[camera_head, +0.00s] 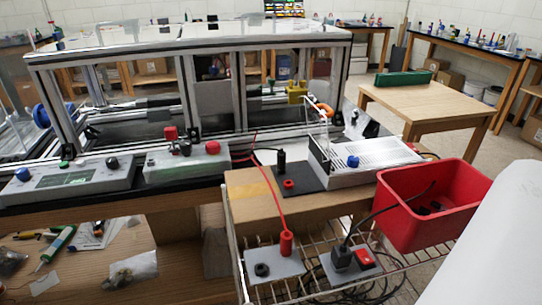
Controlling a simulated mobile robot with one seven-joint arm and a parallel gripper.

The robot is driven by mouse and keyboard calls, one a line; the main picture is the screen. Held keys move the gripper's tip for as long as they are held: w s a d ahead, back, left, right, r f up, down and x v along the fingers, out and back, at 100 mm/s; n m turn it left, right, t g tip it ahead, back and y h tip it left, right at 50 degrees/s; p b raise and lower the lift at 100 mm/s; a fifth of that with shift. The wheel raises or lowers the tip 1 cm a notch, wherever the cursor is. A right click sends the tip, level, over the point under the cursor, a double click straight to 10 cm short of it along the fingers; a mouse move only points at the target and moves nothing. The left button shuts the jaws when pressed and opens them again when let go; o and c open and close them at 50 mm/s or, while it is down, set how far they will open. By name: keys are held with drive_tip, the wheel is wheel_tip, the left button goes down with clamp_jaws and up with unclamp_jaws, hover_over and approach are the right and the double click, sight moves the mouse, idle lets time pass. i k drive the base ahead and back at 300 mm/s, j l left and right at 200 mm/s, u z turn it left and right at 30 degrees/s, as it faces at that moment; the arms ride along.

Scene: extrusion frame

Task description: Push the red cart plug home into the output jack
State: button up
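A red plug (286,243) stands upright on a light grey plate (264,281) on the wire cart at the front. Its red cable runs up and back to the bench. A red ring-shaped jack (289,184) sits on a black plate (305,183) on the wooden surface behind, apart from the plug. A black upright post (282,160) stands just behind that ring. I cannot tell by any label which jack is the output. My gripper is not in view; a smooth white shape, possibly part of my own arm, fills the lower right edge.
A black ring (262,269) sits beside the red plug. To the right, another plate holds a black plug (341,257) and a red block (364,256). A red bin (433,203) stands farther right. A white unit (365,155) and the extrusion frame (190,45) stand behind.

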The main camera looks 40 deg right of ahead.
sight(287, 236)
drive_tip(key=k+l+z, duration=0.1)
drive_tip(key=z, duration=0.35)
drive_tip(key=k+l+z, duration=0.1)
drive_tip(key=z, duration=0.3)
